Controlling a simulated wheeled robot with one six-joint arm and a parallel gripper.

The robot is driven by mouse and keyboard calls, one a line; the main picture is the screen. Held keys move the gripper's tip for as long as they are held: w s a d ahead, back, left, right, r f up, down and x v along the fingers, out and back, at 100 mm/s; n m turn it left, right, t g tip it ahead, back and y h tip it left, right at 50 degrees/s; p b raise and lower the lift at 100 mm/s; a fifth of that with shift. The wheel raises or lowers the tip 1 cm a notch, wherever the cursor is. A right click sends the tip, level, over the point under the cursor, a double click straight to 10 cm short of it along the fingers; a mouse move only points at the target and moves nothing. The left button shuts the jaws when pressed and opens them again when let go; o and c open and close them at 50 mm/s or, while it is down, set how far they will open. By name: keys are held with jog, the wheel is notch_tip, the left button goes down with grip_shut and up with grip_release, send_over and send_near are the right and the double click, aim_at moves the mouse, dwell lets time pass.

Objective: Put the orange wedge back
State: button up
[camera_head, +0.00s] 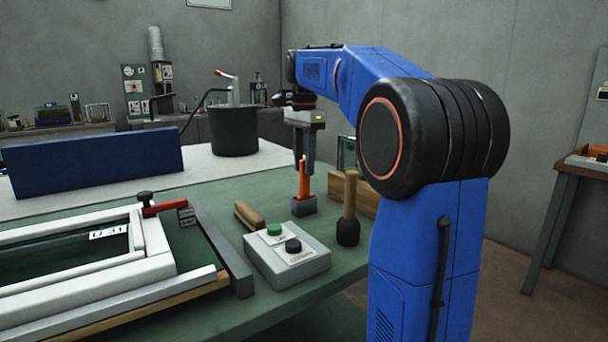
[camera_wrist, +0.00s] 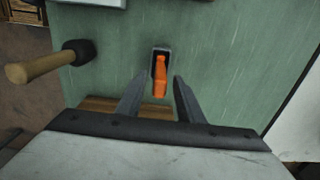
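The orange wedge (camera_head: 304,180) stands upright in a small grey holder (camera_head: 304,206) on the green bench top. In the wrist view the wedge (camera_wrist: 160,78) sits in the slot of the holder (camera_wrist: 161,49), with its upper end toward the camera. My gripper (camera_head: 304,162) is above the holder, pointing down, with its fingertips near the wedge's upper end. In the wrist view my gripper (camera_wrist: 161,82) is open, one finger on each side of the wedge, with a visible gap on both sides. Nothing is held.
A wooden-handled mallet (camera_head: 349,205) stands right of the holder, and a wooden block (camera_head: 355,192) lies behind it. Another wooden handle (camera_head: 249,215) and a button box (camera_head: 287,258) are in front. A white frame (camera_head: 150,245) in a clamp fills the left. A black bucket (camera_head: 233,131) stands behind.

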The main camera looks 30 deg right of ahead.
notch_tip(320, 180, up, 8)
jog(key=shift+r, duration=0.1)
dwell(0.7)
